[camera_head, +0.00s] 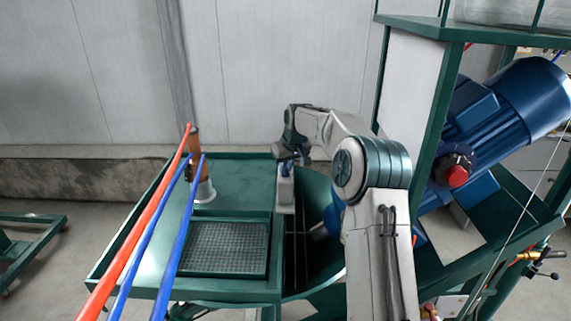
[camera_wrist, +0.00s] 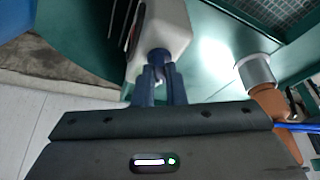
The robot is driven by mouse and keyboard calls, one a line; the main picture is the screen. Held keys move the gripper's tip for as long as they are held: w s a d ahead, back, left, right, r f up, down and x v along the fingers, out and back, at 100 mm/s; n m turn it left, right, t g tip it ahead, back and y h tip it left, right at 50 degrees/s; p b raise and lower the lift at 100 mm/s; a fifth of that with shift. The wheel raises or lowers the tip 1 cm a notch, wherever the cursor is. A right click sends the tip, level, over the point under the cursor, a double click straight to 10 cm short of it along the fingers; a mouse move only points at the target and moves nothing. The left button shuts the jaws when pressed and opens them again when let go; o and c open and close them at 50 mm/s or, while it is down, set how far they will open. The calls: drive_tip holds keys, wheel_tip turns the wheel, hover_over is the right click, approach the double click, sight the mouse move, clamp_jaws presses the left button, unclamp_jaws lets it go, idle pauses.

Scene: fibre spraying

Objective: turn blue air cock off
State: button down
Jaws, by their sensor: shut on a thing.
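The blue air cock (camera_wrist: 160,56) is a small dark blue knob at the end of a white block (camera_wrist: 160,25) in the wrist view. My gripper (camera_wrist: 161,72) has its two dark fingers shut on the cock, one on each side. In the head view my gripper (camera_head: 287,164) points down at the top of the white block (camera_head: 285,192), at the right edge of the green table. There the cock is mostly hidden by my fingers, and its angle cannot be told.
The green table (camera_head: 150,262) holds a grid tray (camera_head: 224,247) and a brown-handled tool with a pale round base (camera_head: 204,193). A red hose (camera_head: 135,232) and two blue hoses rise in front. A large blue motor (camera_head: 515,105) and green frame stand at right.

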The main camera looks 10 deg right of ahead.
drive_tip(key=n+y+p, duration=0.1)
drive_tip(key=n, duration=0.2)
drive_tip(key=n+g+y+p, duration=0.1)
drive_tip(key=n+p, duration=0.1)
drive_tip(key=n, duration=0.1)
drive_tip(key=shift+w+d+r, duration=0.15)
drive_tip(key=n+g, duration=0.1)
drive_tip(key=n, duration=0.2)
drive_tip(key=n+g+y, duration=0.1)
drive_tip(key=n, duration=0.2)
drive_tip(key=shift+w, duration=0.15)
drive_tip(key=shift+n, duration=0.3)
drive_tip(key=c, duration=1.5)
unclamp_jaws()
drive_tip(key=shift+d, duration=0.1)
drive_tip(key=shift+v, duration=3.65)
